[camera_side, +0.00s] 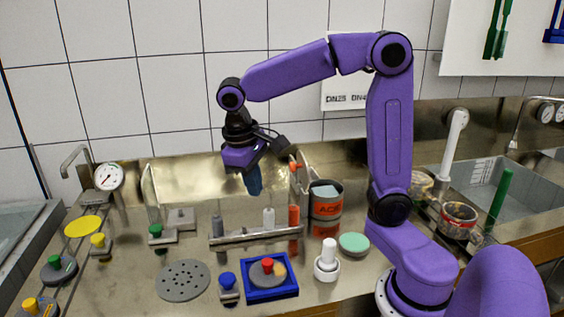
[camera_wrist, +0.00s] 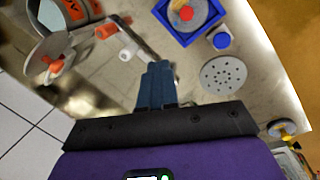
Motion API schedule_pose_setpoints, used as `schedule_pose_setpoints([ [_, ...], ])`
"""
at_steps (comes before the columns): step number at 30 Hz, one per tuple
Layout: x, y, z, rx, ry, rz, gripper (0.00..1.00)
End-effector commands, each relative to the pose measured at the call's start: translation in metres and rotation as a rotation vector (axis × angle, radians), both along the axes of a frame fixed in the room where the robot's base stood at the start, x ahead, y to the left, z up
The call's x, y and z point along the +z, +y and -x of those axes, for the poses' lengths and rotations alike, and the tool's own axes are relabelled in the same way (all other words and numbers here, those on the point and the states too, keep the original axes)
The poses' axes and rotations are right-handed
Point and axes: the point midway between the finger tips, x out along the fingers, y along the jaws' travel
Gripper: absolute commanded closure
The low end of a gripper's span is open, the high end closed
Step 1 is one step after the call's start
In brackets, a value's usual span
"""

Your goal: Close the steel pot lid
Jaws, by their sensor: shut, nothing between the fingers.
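The steel pot (camera_side: 326,208) with an orange label stands at the back, right of centre; part of it shows at the upper left of the wrist view (camera_wrist: 72,14). Its lid (camera_side: 301,183) appears to stand open, nearly upright, at the pot's left side, with an orange knob (camera_side: 293,167). In the wrist view the lid looks like a pale disc (camera_wrist: 48,44). My gripper (camera_side: 254,184) is shut and empty, pointing down in the air left of the lid and apart from it. Its dark blue fingers show in the wrist view (camera_wrist: 157,72).
A steel bar rack (camera_side: 255,237) with several small cylinders stands in front of my gripper. Tiled wall behind.

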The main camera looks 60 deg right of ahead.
Motion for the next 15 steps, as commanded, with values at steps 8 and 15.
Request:
schedule_pose_setpoints([
  [8, 0.023, -0.063, -0.072, -0.450, -0.007, 0.115, 1.00],
  [15, 0.037, -0.120, -0.102, -0.769, -0.004, 0.203, 1.00],
])
